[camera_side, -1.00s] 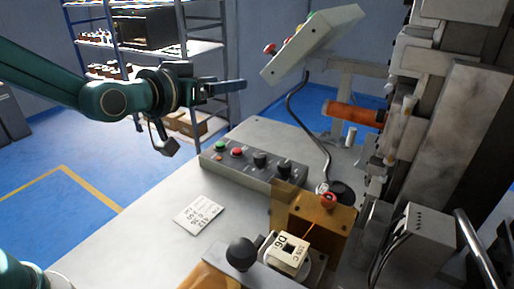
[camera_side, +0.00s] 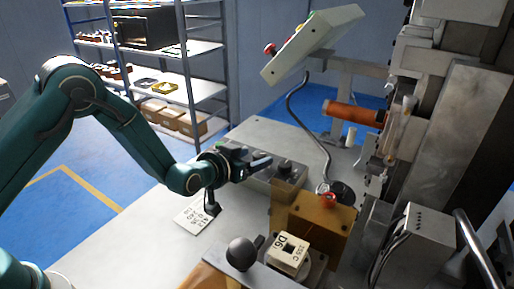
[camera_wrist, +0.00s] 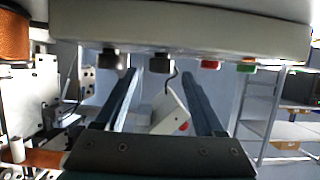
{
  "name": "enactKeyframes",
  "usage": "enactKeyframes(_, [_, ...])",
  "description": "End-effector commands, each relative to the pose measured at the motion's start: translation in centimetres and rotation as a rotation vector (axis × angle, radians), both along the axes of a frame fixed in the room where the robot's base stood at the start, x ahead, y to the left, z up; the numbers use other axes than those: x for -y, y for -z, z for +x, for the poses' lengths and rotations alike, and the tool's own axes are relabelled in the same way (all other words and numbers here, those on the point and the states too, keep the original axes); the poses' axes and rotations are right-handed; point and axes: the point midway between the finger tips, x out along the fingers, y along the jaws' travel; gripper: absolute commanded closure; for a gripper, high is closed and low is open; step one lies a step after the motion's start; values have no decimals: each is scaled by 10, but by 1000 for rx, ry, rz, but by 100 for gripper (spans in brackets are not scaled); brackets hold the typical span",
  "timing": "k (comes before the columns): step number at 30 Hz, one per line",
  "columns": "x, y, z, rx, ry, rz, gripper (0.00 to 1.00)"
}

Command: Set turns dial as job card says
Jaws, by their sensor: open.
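The low grey control box (camera_side: 262,184) sits on the bench, partly hidden behind my gripper. In the wrist view the box (camera_wrist: 185,30) fills the top, with two dark knobs, a red button (camera_wrist: 210,64) and a green button (camera_wrist: 245,66). One knob (camera_wrist: 160,62) appears between my fingertips; the other knob (camera_wrist: 110,58) is left of them. I cannot read which is the turns dial. My gripper (camera_side: 262,163) is open and empty, close to the box; contact cannot be told. The job card (camera_side: 197,216) lies on the bench, partly covered by my wrist; its figures are hard to read.
A tilted panel (camera_side: 312,45) stands on a post behind the box. The winder column (camera_side: 450,130) with an orange spool (camera_side: 354,114) rises at right. An amber block (camera_side: 318,226) and a black ball knob (camera_side: 241,253) stand in front. The bench's left part is clear.

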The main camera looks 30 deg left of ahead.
Motion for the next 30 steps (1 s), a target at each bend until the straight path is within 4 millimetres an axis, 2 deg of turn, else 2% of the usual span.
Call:
enactKeyframes(7, [-1,7,16,0,-1,-1,29])
enactKeyframes(17, [-1,8,19,-1,-1,0,29])
enactKeyframes(19, [-1,8,19,-1,-1,-1,48])
enactKeyframes(23, [0,8,19,-1,-1,-1,98])
enactKeyframes(30, [-1,7,19,0,5,0,100])
